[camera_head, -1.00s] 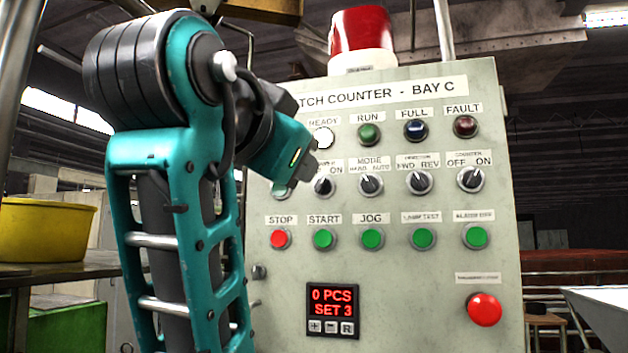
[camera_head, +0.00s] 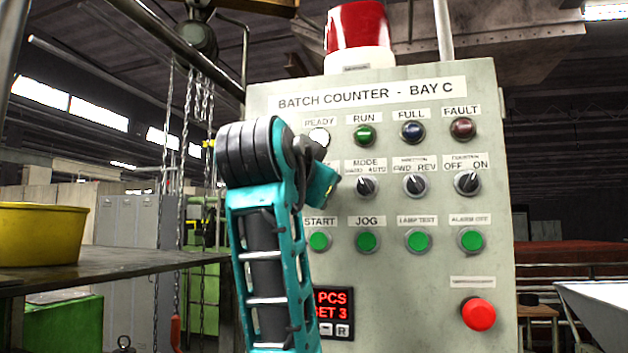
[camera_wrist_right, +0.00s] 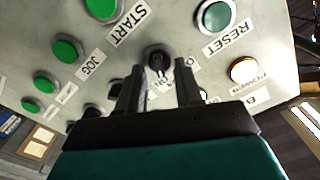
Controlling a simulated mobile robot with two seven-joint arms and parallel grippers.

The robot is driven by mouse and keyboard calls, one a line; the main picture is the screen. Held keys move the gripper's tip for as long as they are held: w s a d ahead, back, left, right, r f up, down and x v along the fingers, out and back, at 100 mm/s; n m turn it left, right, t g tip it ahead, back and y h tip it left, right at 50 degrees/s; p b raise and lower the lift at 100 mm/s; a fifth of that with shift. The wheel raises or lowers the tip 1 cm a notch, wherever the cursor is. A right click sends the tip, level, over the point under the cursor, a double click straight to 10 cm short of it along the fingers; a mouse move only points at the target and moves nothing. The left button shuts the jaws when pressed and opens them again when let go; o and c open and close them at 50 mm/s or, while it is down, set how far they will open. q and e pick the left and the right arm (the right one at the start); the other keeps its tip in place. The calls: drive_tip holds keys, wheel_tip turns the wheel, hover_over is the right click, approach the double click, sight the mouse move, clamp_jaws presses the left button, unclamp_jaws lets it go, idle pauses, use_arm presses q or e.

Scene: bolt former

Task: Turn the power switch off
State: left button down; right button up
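The power switch (camera_wrist_right: 159,60) is a black rotary knob on the grey panel, seen in the right wrist view with part of an ON label beside it. My right gripper (camera_wrist_right: 160,72) is open, with one dark finger to each side of the knob. Gaps show between fingers and knob; I cannot tell whether the tips reach past its face. The knob's setting is not clear. In the head view my right gripper (camera_head: 328,184) and wrist cover the switch. A pale yellow lamp (camera_wrist_right: 243,70) glows near it. My left gripper is in no view.
Close around are the green RESET button (camera_wrist_right: 215,15), the START button (camera_head: 319,241) and the MODE knob (camera_head: 366,187). A red mushroom button (camera_head: 479,314) sits lower right. A yellow tub (camera_head: 40,233) stands on a table at left.

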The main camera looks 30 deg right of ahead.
drive_tip(key=shift+c, duration=0.3)
clamp_jaws()
drive_tip(key=shift+n, duration=0.4)
drive_tip(key=n, duration=1.1)
drive_tip(key=shift+w+a, duration=0.2)
drive_tip(key=shift+n, duration=0.3)
drive_tip(key=shift+o, duration=0.3)
unclamp_jaws()
